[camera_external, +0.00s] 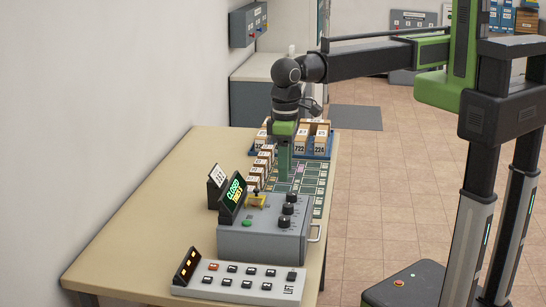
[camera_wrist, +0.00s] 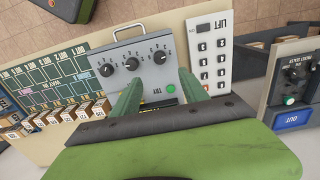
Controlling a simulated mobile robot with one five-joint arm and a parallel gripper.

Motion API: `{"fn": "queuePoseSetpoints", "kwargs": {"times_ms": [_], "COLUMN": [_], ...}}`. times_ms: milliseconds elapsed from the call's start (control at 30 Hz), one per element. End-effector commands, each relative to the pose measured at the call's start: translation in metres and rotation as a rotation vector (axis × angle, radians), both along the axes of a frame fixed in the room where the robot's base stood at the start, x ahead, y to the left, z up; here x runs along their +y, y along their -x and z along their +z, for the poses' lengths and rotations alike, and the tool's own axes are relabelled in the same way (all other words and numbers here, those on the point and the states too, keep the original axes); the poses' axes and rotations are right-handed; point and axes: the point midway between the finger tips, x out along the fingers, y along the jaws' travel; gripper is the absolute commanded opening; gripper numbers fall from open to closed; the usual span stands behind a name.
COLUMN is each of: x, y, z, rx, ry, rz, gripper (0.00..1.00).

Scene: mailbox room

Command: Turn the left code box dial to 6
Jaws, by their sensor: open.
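The grey code box (camera_external: 262,238) stands on the table with a row of black dials on its face. In the wrist view the left dial (camera_wrist: 107,70), middle dial (camera_wrist: 132,64) and right dial (camera_wrist: 160,57) show on the box, with printed marks around them too small to read. My gripper (camera_external: 284,170) points down beyond the box, over the card grid. In the wrist view its green fingers (camera_wrist: 160,90) are spread apart, with nothing between them, and overlap the lower part of the box.
A green-lit CLOSED sign (camera_external: 233,197) stands at the box's left edge. A white LIFT button panel (camera_external: 238,282) lies in front. Small numbered boxes and a blue tray (camera_external: 322,143) are at the far end. A wall box (camera_external: 246,25) hangs left.

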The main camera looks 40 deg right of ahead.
Motion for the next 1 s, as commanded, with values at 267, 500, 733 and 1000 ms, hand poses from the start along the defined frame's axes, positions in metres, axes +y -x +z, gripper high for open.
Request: {"fn": "queuePoseSetpoints", "kwargs": {"times_ms": [267, 500, 733, 1000], "x": [0.000, 0.000, 0.000, 0.000], "y": [0.000, -0.001, -0.001, -0.001], "z": [-0.068, -0.116, -0.144, -0.142], "rx": [0.000, 0.000, 0.000, 0.000], "ry": [0.000, 0.000, 0.000, 0.000], "rz": [0.000, 0.000, 0.000, 0.000], "gripper": [0.52, 0.52, 0.52, 0.52]}}
